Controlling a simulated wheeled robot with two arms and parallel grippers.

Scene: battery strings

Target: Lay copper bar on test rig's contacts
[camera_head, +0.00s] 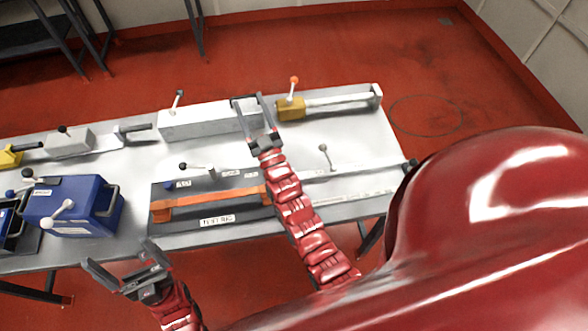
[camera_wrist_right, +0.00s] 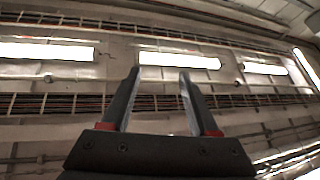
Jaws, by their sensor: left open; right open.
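A copper-orange bar (camera_head: 212,197) lies lengthwise along the dark labelled board (camera_head: 190,223) at the front middle of the table. I take the board for the test rig; its contacts are too small to make out, so I cannot tell whether the bar touches them. My right gripper (camera_head: 251,99) is open and empty, up over the white box behind the board. Its open fingers also show in the right wrist view (camera_wrist_right: 159,75), with only ceiling lights and beams beyond them. My left gripper (camera_head: 117,263) is open and empty, low in front of the table's front edge.
On the grey table (camera_head: 345,150) stand a blue case (camera_head: 75,205) at left, a white box (camera_head: 195,122) at the back and a yellow block (camera_head: 291,108) with an orange-knobbed lever. Several small levers stick up. My right forearm crosses the board's right end.

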